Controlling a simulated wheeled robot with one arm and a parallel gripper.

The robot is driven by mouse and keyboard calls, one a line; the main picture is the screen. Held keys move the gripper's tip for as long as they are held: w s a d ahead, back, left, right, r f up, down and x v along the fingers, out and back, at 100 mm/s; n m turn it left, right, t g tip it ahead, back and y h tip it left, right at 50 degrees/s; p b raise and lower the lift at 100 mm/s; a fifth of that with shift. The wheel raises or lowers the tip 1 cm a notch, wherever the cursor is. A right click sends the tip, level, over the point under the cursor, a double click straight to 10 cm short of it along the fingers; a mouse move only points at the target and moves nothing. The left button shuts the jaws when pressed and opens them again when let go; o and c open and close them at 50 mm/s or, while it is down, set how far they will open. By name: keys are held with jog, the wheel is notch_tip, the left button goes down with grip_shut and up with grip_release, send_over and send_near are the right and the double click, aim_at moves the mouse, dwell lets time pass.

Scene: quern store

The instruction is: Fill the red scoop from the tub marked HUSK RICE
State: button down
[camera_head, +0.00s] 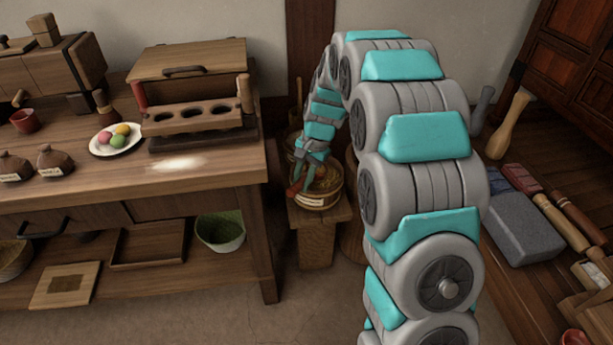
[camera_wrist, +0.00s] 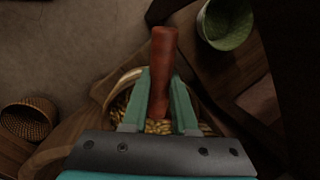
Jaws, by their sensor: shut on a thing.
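My gripper (camera_head: 303,160) is at the far end of my arm, over a round wooden tub (camera_head: 335,198) with a pale label too small to read. In the wrist view my gripper (camera_wrist: 162,74) is shut on the red-brown handle of the red scoop (camera_wrist: 164,48). The scoop also shows as a small red shape in the head view (camera_head: 294,189). Yellowish grains (camera_wrist: 158,126) lie in the tub below the fingers. The scoop's bowl is hidden, so I cannot tell whether it holds grain.
The tub stands on a wooden stool (camera_head: 315,236), right of the workbench (camera_head: 225,180). A green-lined basket (camera_head: 220,232) sits on the bench's lower shelf. A plate (camera_head: 117,139) with coloured balls is on top. A grey block (camera_head: 525,225) lies at the right.

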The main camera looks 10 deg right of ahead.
jog(key=shift+a+h, duration=0.1)
jog(key=shift+h, duration=0.6)
jog(key=shift+r, duration=0.15)
jog(key=shift+h, duration=0.7)
jog(key=shift+r, duration=2.55)
